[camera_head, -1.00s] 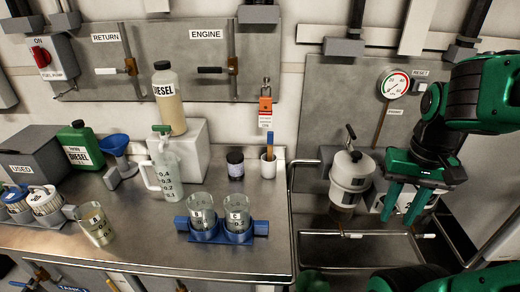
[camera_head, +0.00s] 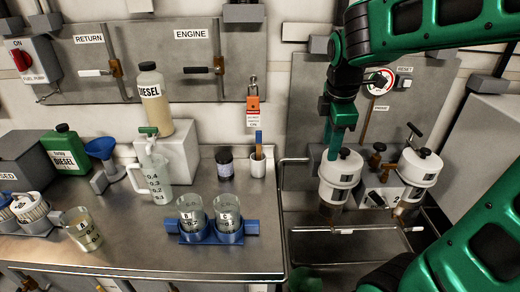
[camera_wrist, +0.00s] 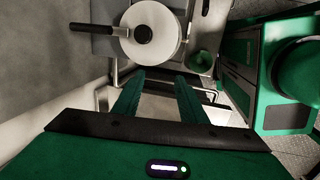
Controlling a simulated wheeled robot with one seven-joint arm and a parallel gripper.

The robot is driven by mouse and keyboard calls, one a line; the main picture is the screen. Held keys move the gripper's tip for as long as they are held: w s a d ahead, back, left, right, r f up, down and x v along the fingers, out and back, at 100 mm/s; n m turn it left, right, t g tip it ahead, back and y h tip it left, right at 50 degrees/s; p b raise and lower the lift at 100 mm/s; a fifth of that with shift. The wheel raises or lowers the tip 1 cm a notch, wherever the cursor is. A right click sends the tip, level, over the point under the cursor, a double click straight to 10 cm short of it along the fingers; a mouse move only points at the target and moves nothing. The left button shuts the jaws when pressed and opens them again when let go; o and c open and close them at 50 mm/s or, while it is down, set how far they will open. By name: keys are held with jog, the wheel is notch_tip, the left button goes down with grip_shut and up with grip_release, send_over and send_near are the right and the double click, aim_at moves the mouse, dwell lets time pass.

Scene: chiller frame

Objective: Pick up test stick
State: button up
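A thin stick with a blue upper part and brownish lower part (camera_head: 258,140) stands in a small white cup (camera_head: 257,166) on the steel counter, by the back wall; this seems to be the test stick. Its lower end is hidden in the cup. My gripper (camera_head: 335,150) is to the right of the cup, pointing down at the left white canister (camera_head: 338,180). In the wrist view my gripper's green fingers (camera_wrist: 158,95) are apart with nothing between them. The stick is not visible in the wrist view.
A dark jar (camera_head: 225,162) stands left of the cup. Two glass beakers sit in a blue holder (camera_head: 212,236) in front. An orange tag (camera_head: 253,108) hangs above the cup. A second white canister (camera_head: 418,170) stands at right. The counter's front right is clear.

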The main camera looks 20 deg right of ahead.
jog(key=w+a+r+n+t, duration=0.1)
jog(key=w+a+n, duration=0.5)
jog(key=w+n, duration=0.25)
jog(key=n+t, duration=0.1)
jog(key=n, duration=0.9)
send_near(259, 135)
jog(key=x, duration=1.1)
jog(key=shift+w+f, duration=0.1)
jog(key=shift+w, duration=0.05)
grip_shut()
